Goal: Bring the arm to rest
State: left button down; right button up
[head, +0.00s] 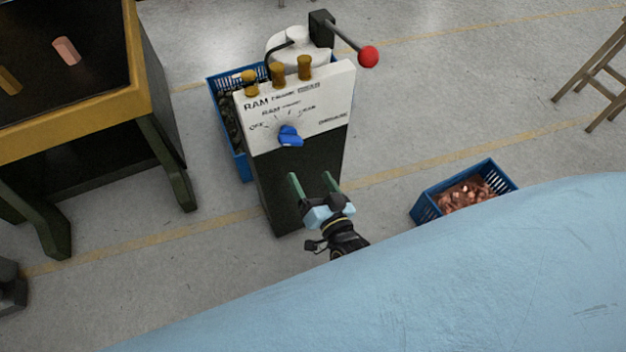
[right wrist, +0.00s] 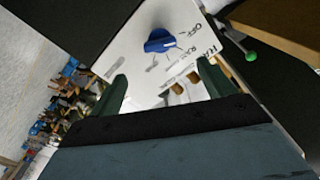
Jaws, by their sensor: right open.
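My right gripper (head: 314,184) is open and empty in front of the dark lower body of the control stand, below its white panel (head: 312,112). The panel has a blue knob (head: 290,135) with printed labels around it. In the right wrist view the open fingers (right wrist: 160,85) point toward the panel, and the blue knob (right wrist: 160,40) shows beyond them. The fingers appear apart from the knob. My left gripper is not in view.
A table with a yellow edge (head: 75,135) stands at left, with a pink piece (head: 66,51) on it. A blue crate (head: 428,210) of copper pieces is at right. Another blue crate (head: 245,168) stands behind the panel. A red-ball lever (head: 368,57) sticks out above. Floor between is clear.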

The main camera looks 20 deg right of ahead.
dwell(0.4)
jog(key=s+d+f+n+g+y+p, duration=0.1)
jog(key=s+f+n+g+p, duration=0.4)
jog(key=s+f+g+p, duration=0.55)
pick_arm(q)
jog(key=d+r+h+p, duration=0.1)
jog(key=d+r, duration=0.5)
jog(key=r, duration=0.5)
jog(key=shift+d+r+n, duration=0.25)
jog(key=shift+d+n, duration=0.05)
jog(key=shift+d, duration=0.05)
pick_arm(e)
jog(key=s+d+f+n+g, duration=0.1)
jog(key=s+d+f+g, duration=0.1)
jog(key=s, duration=0.7)
jog(key=s+d+f+n+g+h, duration=0.1)
jog(key=s+d+f+g, duration=0.1)
jog(key=s+f, duration=0.3)
jog(key=s+d+f+n+g, duration=0.1)
jog(key=s+d+f+g, duration=0.1)
jog(key=s, duration=1)
jog(key=shift+s+d+f+h, duration=0.3)
jog(key=shift+s+d+f, duration=0.1)
jog(key=shift+d+f, duration=0.6)
jog(key=shift+d+r+g, duration=0.1)
jog(key=shift+r+g, duration=0.05)
jog(key=shift+g, duration=0.1)
